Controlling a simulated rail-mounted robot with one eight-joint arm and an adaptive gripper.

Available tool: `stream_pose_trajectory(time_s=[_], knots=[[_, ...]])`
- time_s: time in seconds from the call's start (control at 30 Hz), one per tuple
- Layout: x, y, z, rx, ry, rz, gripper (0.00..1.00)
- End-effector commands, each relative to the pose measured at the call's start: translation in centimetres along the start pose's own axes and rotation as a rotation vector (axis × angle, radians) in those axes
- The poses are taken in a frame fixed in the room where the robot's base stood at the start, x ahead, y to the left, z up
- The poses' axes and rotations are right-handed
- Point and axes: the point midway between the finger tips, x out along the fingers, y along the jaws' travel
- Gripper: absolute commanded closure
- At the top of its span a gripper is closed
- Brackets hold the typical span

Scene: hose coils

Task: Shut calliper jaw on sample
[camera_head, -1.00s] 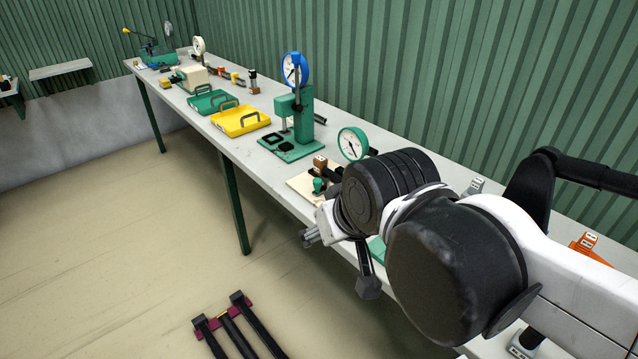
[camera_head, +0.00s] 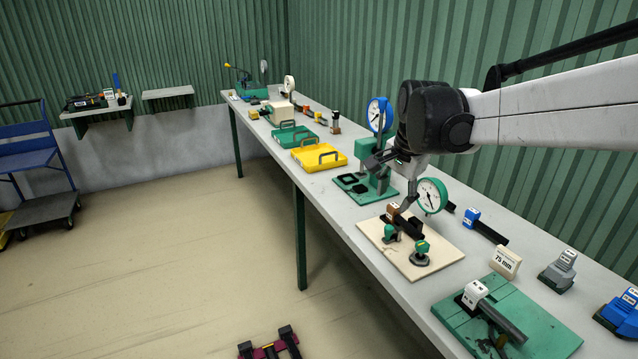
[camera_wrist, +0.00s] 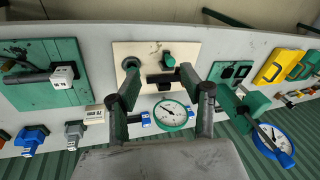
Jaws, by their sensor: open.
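My gripper (camera_wrist: 158,70) is open and empty, its two fingers apart over the cream board (camera_head: 440,255). The board also shows in the wrist view (camera_wrist: 145,50). On it are a black block (camera_head: 408,226), a small brown block (camera_head: 393,211) with a pale tag, and green knobs (camera_head: 421,247). A green-rimmed dial (camera_head: 432,196) stands at its back edge; in the wrist view the dial (camera_wrist: 170,114) shows between the fingers. These look like the calliper setup, but I cannot tell jaw from sample. In the head view a finger hides part of the black block's surroundings.
A green board (camera_head: 540,325) with a dark rod and white-tagged block (camera_head: 475,294) lies at the near right. A green press with a blue dial (camera_head: 379,114) stands beyond my gripper. Yellow (camera_head: 319,155) and green trays lie farther left. A 75 mm card (camera_head: 505,262) stands behind.

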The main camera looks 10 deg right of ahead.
Motion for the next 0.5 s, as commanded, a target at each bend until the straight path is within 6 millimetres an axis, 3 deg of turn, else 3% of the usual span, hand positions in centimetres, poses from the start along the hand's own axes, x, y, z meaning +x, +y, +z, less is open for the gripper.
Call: stream_pose_trajectory(time_s=[0.1,0.3,0.5], knots=[[2.3,-1.4,-2.8,0.125,-0.024,0.032,0.59],[6.0,-2.7,-6.6,0.311,-0.054,0.083,0.59],[8.1,-3.1,-8.4,0.411,-0.068,0.112,0.59]])
